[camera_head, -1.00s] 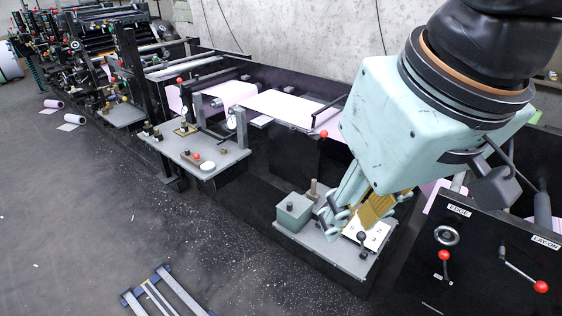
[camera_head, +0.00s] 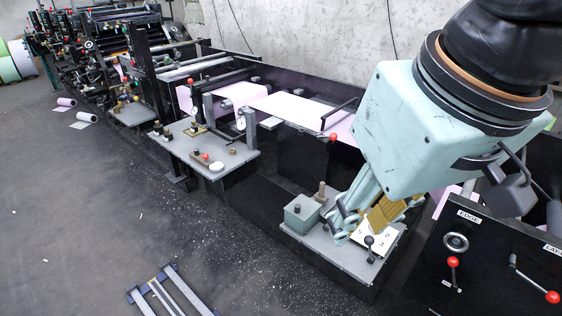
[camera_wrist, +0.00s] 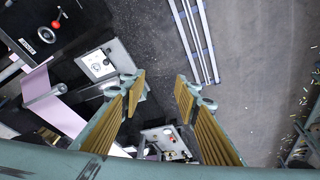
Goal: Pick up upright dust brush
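A small brown upright piece (camera_head: 320,190) stands behind a grey-green box (camera_head: 301,213) on a grey side shelf (camera_head: 312,242); it may be the dust brush, but it is too small to be sure. I cannot make it out in the wrist view. My gripper (camera_head: 358,222) hangs over the right part of this shelf in the head view, to the right of the brown piece. In the wrist view my gripper (camera_wrist: 160,84) has its yellow-padded fingers wide apart, with nothing between them.
A white plate (camera_head: 378,233) and a black-knobbed lever (camera_head: 369,242) are beside my fingers. A black panel (camera_head: 490,255) with red-knobbed levers stands at right. Another grey shelf (camera_head: 240,158) lies further left. A blue-grey frame (camera_head: 168,290) is on the otherwise open floor.

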